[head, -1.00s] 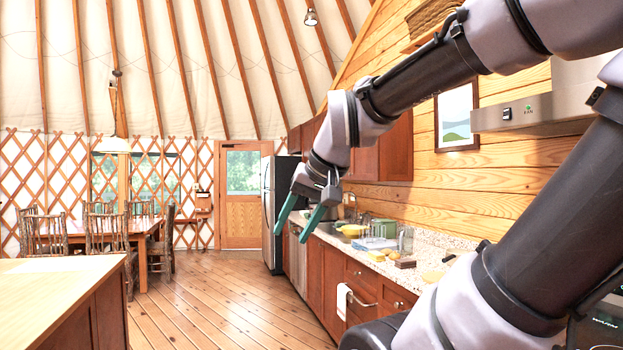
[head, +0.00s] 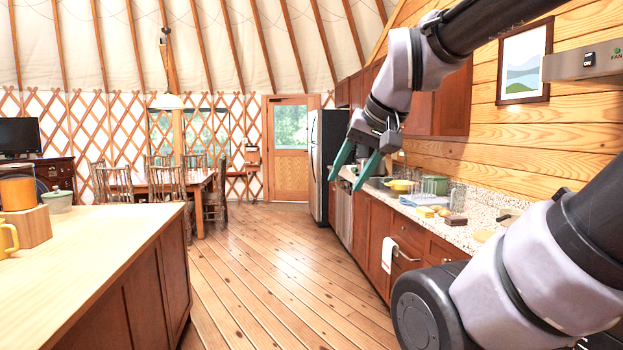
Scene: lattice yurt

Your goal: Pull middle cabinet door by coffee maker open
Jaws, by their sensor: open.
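My gripper (head: 346,184) is open and empty, its two green fingers spread and pointing down in front of the fridge and the far end of the counter. Wood cabinet doors show on the island side (head: 147,285) at the left and under the counter (head: 379,245) at the right. The doors in view look shut. My gripper appears well apart from all of them. I see no clear coffee maker; an orange and dark object (head: 18,192) on the island is cut off by the left edge, and I cannot tell what it is.
The island top (head: 110,226) fills the lower left. A white towel (head: 388,254) hangs on the right-hand cabinets. Dishes and a yellow bowl (head: 401,186) stand on the counter. The plank floor (head: 265,260) between island and counter is clear.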

